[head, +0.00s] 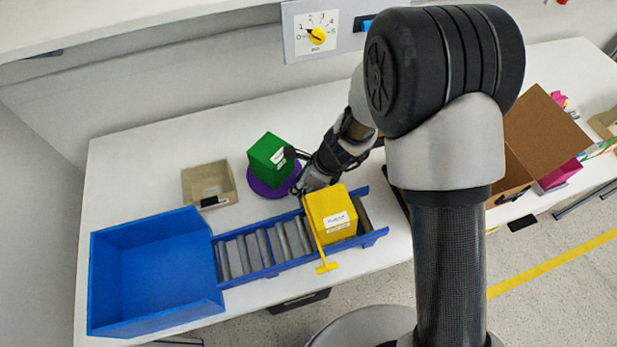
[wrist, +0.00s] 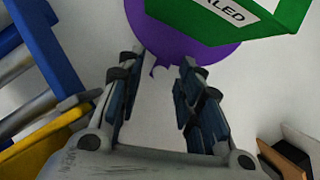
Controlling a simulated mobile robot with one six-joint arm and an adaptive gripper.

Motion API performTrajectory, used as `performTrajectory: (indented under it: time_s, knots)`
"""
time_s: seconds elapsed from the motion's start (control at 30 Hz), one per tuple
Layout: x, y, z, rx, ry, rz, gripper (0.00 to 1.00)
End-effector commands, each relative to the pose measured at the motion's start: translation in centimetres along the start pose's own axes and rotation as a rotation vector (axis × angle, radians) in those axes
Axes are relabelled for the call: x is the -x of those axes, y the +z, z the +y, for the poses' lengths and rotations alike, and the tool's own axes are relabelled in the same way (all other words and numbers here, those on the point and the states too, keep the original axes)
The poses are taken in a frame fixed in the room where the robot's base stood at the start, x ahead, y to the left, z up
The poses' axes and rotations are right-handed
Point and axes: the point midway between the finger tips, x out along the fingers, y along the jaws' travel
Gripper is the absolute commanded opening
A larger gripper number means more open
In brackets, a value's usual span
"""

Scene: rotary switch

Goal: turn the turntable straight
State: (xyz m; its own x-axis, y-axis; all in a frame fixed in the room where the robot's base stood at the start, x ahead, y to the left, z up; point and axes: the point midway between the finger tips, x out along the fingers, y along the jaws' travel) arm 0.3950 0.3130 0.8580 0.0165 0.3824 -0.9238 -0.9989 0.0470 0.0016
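The turntable is a purple disc (head: 262,190) on the white table, behind the roller conveyor. A green box (head: 267,158) with a white label sits on it, set at an angle to the conveyor. My gripper (head: 300,182) is low at the turntable's right side. In the wrist view, my gripper (wrist: 157,85) has its two dark fingers apart with nothing between them. The purple disc (wrist: 175,45) lies just beyond the fingertips, with a small notched or tab-like edge facing the gap. The green box (wrist: 240,14) overhangs the right finger's side. Contact with the disc is unclear.
A yellow box (head: 331,212) sits on the blue-framed roller conveyor (head: 262,272), by a yellow bar (head: 327,267). A blue bin (head: 155,270) stands at its left end. A beige tray (head: 208,184) is left of the turntable. A dial (head: 317,35) is on the back wall.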

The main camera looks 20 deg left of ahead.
Motion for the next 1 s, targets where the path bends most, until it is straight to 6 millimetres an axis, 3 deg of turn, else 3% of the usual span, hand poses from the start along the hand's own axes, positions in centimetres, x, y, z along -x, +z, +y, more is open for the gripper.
performTrajectory:
  time_s: [0.5,0.7,1.0]
  knots:
    - [9.8,0.1,-0.1,0.002,-0.003,-0.002,0.33]
    - [11.3,0.0,0.0,0.001,0.000,0.000,0.33]
    - [11.4,0.0,0.0,0.003,0.001,0.001,0.30]
